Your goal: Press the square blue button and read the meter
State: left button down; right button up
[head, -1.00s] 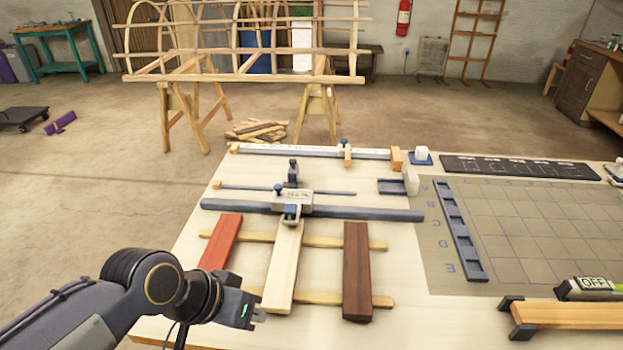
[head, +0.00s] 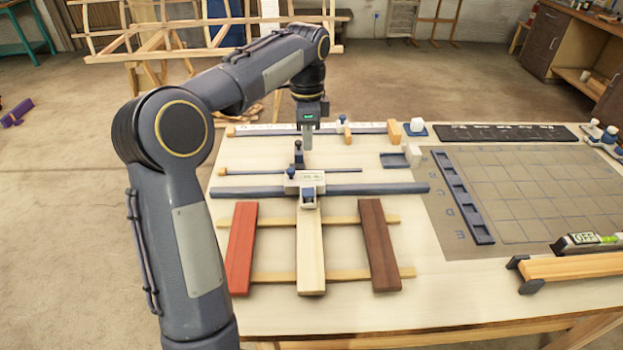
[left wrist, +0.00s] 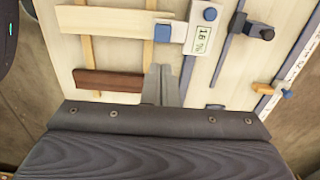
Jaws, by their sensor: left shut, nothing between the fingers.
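The white meter (head: 304,180) sits on the long grey-blue rail (head: 370,188), its front end over the pale lath (head: 311,250). In the left wrist view the meter (left wrist: 203,40) shows dark digits that look like 16 or 1.6, with a percent-like mark below. A square-looking blue button (left wrist: 163,32) is on its front end; a rounder blue knob (left wrist: 210,14) is beside the display. My left gripper (head: 308,142) is shut and empty, pointing down above the table behind the meter. Its fingers (left wrist: 161,84) show apart from the meter. My right gripper is out of view.
A red lath (head: 242,248) and a dark brown lath (head: 379,245) flank the pale one on two crosspieces. A ruled bar (head: 270,130) lies farther back. A grid mat (head: 535,190) is right.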

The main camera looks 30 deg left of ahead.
aim_at(309, 192)
pick_arm(q)
jog(key=shift+w, duration=0.2)
notch_tip(309, 192, down, 14)
dwell(0.7)
